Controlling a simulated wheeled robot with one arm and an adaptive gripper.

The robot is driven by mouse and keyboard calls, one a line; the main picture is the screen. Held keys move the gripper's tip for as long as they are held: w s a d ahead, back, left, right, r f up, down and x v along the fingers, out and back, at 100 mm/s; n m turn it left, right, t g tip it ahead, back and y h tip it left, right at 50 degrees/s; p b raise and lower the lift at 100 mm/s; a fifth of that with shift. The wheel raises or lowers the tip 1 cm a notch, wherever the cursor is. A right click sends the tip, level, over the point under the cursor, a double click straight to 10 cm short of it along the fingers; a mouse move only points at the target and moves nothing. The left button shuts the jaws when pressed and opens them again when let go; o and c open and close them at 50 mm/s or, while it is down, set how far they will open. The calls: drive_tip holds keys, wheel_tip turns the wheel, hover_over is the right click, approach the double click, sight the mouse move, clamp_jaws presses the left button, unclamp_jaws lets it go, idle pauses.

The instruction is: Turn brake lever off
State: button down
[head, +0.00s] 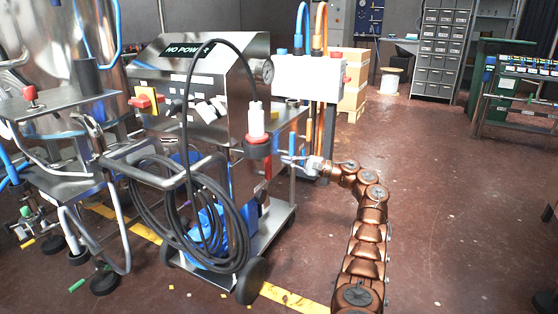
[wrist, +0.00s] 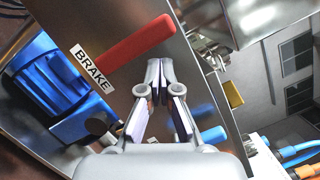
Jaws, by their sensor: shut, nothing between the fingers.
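The brake lever (wrist: 128,48) is a red bar in the wrist view, set on a steel panel beside a white BRAKE label (wrist: 91,69). It slants from the label up to the right. My gripper (wrist: 160,66) is shut and empty, its tips close to the lever's right-hand part; I cannot tell whether they touch it. In the head view my gripper (head: 288,160) is at the right side of the steel cart (head: 230,110). A narrow red piece just left of it there appears to be the lever, mostly hidden.
A blue motor (wrist: 50,80) lies left of the label. Black hose coils (head: 185,215) hang on the cart's front. Orange and blue hoses rise from a white box (head: 308,78) behind. The floor (head: 450,200) to the right is clear.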

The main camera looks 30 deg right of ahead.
drive_tip(key=v, duration=0.8)
drive_tip(key=shift+d+f, duration=0.25)
